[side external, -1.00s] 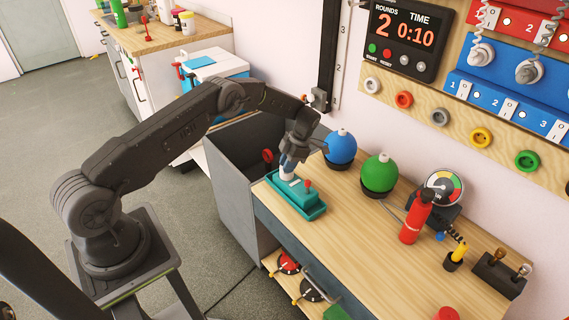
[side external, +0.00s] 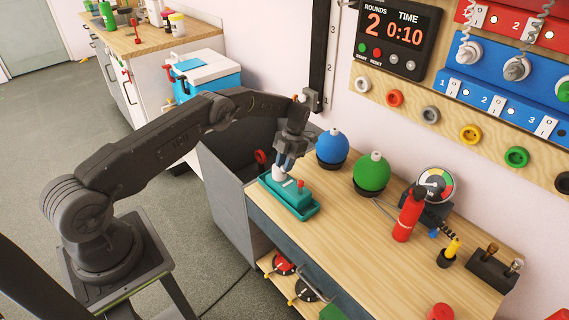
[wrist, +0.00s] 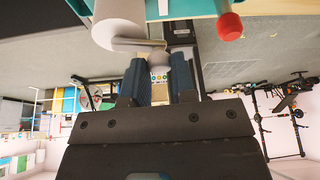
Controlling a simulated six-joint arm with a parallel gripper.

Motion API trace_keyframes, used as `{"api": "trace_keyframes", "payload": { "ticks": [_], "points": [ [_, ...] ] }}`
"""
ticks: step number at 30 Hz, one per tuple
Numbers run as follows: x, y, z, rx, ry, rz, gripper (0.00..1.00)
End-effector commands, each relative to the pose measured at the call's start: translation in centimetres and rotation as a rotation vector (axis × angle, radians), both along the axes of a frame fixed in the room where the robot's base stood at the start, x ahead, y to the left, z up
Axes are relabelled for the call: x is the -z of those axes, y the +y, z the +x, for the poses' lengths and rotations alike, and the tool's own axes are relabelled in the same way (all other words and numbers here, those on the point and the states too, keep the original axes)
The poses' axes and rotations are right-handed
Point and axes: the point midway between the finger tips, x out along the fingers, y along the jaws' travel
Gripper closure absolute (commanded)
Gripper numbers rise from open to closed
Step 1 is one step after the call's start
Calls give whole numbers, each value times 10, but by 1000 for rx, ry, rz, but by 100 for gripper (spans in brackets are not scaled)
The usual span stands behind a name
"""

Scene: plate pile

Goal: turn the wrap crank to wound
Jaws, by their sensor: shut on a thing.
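The wrap crank unit is a teal base (side external: 302,211) near the left end of the wooden bench, with a white roll (side external: 279,174) and a red knob (side external: 300,183) on top. My gripper (side external: 283,160) points down over the roll end. In the wrist view the white roll (wrist: 118,22) has a grey crank arm (wrist: 138,45) reaching to a pale handle knob (wrist: 180,75). My gripper (wrist: 163,85) is shut on this knob, a blue finger on each side. The red knob also shows there (wrist: 230,26). The fingers partly hide the crank in the side view.
A blue ball (side external: 332,146) and a green ball (side external: 371,172) stand just right of the unit. A red extinguisher-like bottle (side external: 408,216) and a gauge (side external: 436,184) stand farther right.

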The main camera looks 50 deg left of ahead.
Motion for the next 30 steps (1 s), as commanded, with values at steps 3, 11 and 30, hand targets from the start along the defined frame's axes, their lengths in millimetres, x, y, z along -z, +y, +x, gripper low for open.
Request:
{"api": "trace_keyframes", "payload": {
  "ticks": [3, 11, 30],
  "points": [
    [1, 2, -1, -1, 1, 2, 99],
    [1, 2, -1, -1, 1, 2, 69],
    [-43, 4, 18, 0, -3, 3, 65]
  ]
}}
